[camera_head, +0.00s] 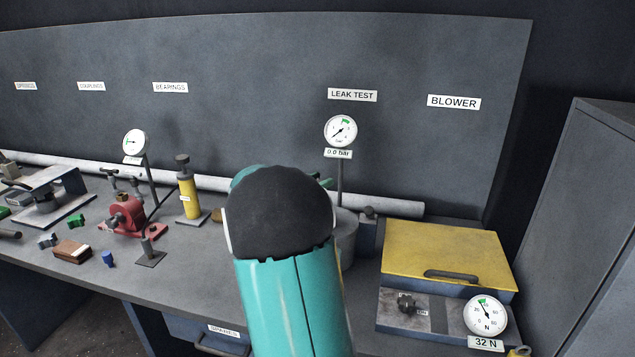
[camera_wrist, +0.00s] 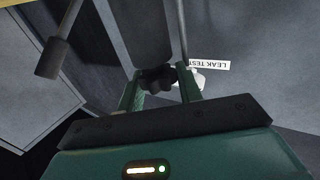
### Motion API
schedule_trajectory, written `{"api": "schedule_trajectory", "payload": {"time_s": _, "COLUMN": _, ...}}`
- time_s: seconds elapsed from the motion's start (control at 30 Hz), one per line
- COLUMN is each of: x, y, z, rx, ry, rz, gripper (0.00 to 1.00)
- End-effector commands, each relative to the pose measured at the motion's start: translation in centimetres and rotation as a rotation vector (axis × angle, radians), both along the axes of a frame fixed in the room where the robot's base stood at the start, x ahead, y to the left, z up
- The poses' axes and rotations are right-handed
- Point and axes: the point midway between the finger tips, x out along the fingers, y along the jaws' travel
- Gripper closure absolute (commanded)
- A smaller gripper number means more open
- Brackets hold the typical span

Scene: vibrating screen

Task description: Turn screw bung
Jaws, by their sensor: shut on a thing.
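The screw bung (camera_wrist: 157,79), a dark lobed knob, shows in the wrist view between the two green fingers of my gripper (camera_wrist: 160,84). My gripper is shut on it. The bung sits at the end of a dark grey body (camera_wrist: 143,30) that fills the upper middle of that view. In the head view, my teal and black arm covers the bung and nearly all of my gripper. A grey cylindrical vessel (camera_head: 347,238) shows partly behind my arm, under the leak test gauge (camera_head: 340,131). The gauge's plate reads 0.0 bar.
Right of my arm stands a yellow-lidded box (camera_head: 440,250) with a handle and a 32 N gauge (camera_head: 485,316). A yellow cylinder (camera_head: 188,195) and a red pump-like device (camera_head: 126,216) stand to the left. A grey pipe (camera_head: 395,206) runs along the back panel.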

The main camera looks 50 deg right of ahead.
Motion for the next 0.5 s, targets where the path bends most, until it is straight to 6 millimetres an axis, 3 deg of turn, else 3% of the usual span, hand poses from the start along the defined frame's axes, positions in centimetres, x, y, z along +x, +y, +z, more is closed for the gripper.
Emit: {"api": "schedule_trajectory", "payload": {"time_s": 0.5, "x": -0.09, "y": -0.09, "z": 0.03, "rx": -0.002, "ry": -0.002, "rz": -0.241, "gripper": 0.87}}
